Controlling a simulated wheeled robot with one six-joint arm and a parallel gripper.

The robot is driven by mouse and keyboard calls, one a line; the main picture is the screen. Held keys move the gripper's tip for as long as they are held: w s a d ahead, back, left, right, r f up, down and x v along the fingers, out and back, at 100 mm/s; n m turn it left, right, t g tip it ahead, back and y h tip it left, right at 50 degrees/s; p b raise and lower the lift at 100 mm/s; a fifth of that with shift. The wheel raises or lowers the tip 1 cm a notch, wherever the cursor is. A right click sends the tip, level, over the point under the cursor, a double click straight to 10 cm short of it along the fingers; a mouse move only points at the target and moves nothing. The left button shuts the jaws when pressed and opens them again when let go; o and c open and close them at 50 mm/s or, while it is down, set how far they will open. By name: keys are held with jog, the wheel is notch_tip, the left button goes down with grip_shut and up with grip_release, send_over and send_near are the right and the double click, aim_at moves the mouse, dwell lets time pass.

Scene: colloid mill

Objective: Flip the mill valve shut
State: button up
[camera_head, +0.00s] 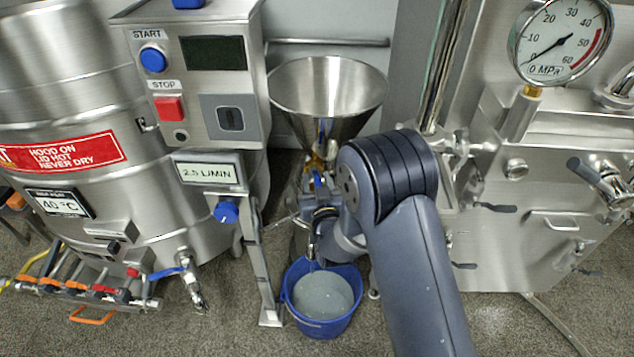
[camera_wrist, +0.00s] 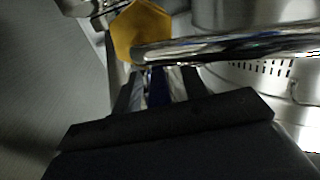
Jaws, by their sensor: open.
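The steel mill hopper (camera_head: 325,92) stands in the middle of the head view, with a brass fitting (camera_head: 314,161) beneath it. A blue valve handle (camera_head: 318,182) shows just below the fitting. My gripper (camera_head: 319,208) is close under it, partly hidden by my arm. In the wrist view my gripper (camera_wrist: 158,80) is open, and a narrow blue piece (camera_wrist: 157,88), probably the handle, shows between its fingers. Whether they touch it I cannot tell. A brass hex fitting (camera_wrist: 141,32) and a chrome pipe (camera_wrist: 230,42) lie just beyond the fingers. The handle's full angle is hidden.
A blue bucket (camera_head: 321,297) of grey liquid stands on the floor below. The control box (camera_head: 205,85) and a steel kettle (camera_head: 75,140) are at left. A steel machine with a pressure gauge (camera_head: 560,40) stands at right. Open floor shows in front.

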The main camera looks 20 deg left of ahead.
jog(key=shift+c, duration=0.4)
grip_shut()
